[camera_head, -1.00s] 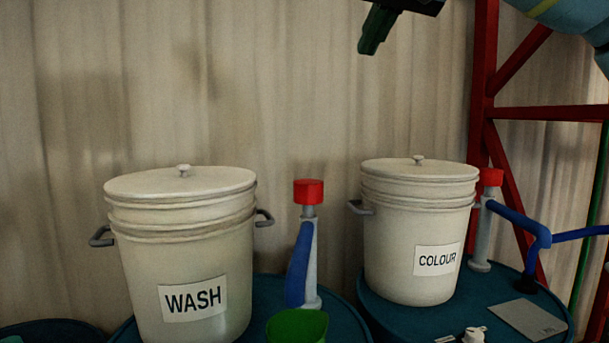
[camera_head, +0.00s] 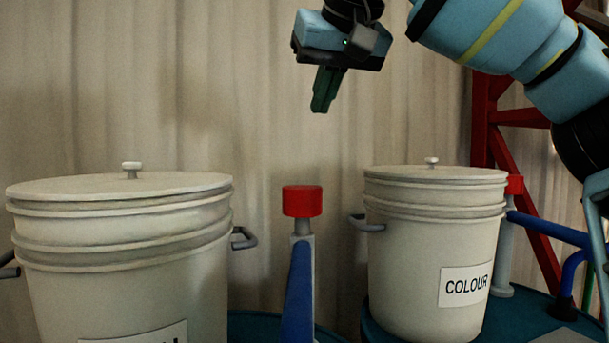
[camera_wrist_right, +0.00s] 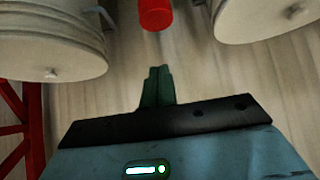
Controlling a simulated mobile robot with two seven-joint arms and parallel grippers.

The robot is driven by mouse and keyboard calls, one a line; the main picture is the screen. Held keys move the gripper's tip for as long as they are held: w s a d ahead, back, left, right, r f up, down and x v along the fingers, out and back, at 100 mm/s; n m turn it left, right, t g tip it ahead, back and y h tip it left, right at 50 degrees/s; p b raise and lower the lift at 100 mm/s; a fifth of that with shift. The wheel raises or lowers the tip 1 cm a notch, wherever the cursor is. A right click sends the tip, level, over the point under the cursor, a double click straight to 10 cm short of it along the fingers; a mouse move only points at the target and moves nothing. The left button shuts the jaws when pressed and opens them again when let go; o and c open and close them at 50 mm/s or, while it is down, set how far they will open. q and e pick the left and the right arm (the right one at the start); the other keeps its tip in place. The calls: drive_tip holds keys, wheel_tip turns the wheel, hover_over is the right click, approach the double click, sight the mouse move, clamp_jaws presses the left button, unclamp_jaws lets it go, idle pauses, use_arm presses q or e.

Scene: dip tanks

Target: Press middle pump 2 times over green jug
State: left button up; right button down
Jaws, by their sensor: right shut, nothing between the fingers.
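A pump with a red cap (camera_head: 302,201), a grey body and a blue spout stands between the two white buckets in the head view. Its red cap also shows in the right wrist view (camera_wrist_right: 156,14) at the top edge. My right gripper (camera_head: 321,106) is shut and empty, its dark green fingers pointing down, above the cap and slightly right of it in the head view, with a clear gap between. The fingers also show in the right wrist view (camera_wrist_right: 157,72). The green jug is out of view now. My left gripper is not in view.
A lidded white bucket (camera_head: 120,235) stands left of the pump, and the COLOUR bucket (camera_head: 430,250) stands right. Another red-capped pump (camera_head: 514,185) is partly hidden behind the COLOUR bucket. A red frame (camera_head: 525,118) stands at the right. The space above the middle pump is free.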

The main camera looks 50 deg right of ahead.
hover_over(301, 186)
drive_tip(key=s+a, duration=0.1)
drive_tip(key=s, duration=0.2)
drive_tip(key=f, duration=0.7)
drive_tip(key=shift+w+a+b, duration=0.1)
drive_tip(key=shift+w+b, duration=0.15)
drive_tip(key=shift+b, duration=0.05)
wheel_tip(301, 186, down, 3)
drive_tip(key=shift+w+r, duration=0.1)
drive_tip(key=shift+r, duration=0.1)
drive_tip(key=shift+f+b, duration=0.3)
drive_tip(key=shift+f, duration=0.4)
